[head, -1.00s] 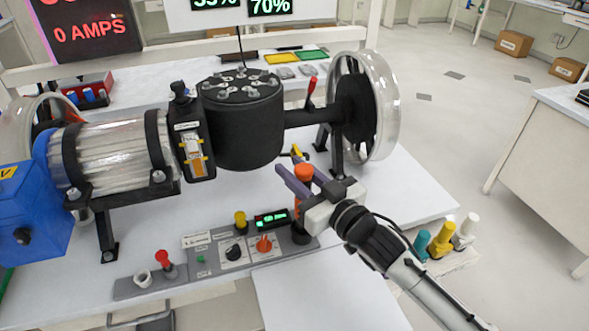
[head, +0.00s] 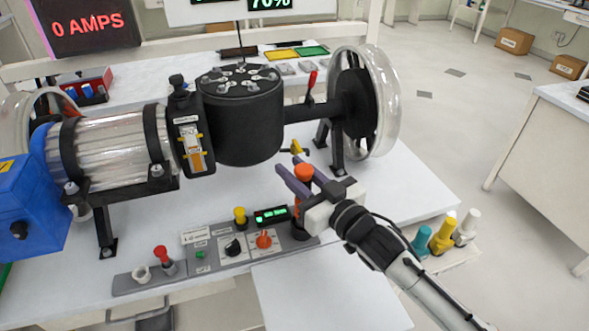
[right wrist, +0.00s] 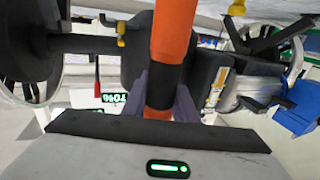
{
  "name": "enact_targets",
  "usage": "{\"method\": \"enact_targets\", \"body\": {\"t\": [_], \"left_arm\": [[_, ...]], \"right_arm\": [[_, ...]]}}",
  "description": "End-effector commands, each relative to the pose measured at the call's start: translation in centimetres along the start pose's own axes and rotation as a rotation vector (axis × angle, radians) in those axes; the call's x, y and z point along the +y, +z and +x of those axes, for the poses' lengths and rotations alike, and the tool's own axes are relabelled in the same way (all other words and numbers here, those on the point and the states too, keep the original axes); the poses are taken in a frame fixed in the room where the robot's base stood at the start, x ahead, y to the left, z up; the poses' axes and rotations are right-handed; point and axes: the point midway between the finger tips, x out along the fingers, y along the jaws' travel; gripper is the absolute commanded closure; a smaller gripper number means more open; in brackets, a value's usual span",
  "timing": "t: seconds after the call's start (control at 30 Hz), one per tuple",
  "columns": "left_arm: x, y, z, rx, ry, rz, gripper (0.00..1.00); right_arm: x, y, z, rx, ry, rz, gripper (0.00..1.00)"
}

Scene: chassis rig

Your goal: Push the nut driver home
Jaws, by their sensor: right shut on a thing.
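The orange and black nut driver (head: 304,173) stands roughly upright at the right end of the grey control panel (head: 222,253). Its lower end is at a dark round holder (head: 300,232); how deep it sits in it is hard to see. My right gripper (head: 297,180) is shut on the driver below its orange top, its purple fingers on either side. In the right wrist view the driver (right wrist: 172,40) runs between the two fingers (right wrist: 162,98), its orange and black bands showing. My left gripper is not in view.
The black drum (head: 240,125), clear cylinder (head: 112,155) and flywheel (head: 365,100) of the rig stand behind the panel. A red lever (head: 160,255) and yellow knob (head: 240,215) rise from the panel. Teal, yellow (head: 443,232) and white tools stand at the right.

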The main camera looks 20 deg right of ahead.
Motion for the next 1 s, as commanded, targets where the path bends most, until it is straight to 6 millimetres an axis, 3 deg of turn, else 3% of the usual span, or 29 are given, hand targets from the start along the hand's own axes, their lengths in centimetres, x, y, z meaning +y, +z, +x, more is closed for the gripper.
{"method": "enact_targets", "body": {"t": [1.0], "left_arm": [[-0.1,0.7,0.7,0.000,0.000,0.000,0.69]], "right_arm": [[0.0,1.3,0.0,0.005,-0.001,-0.001,0.98]]}}
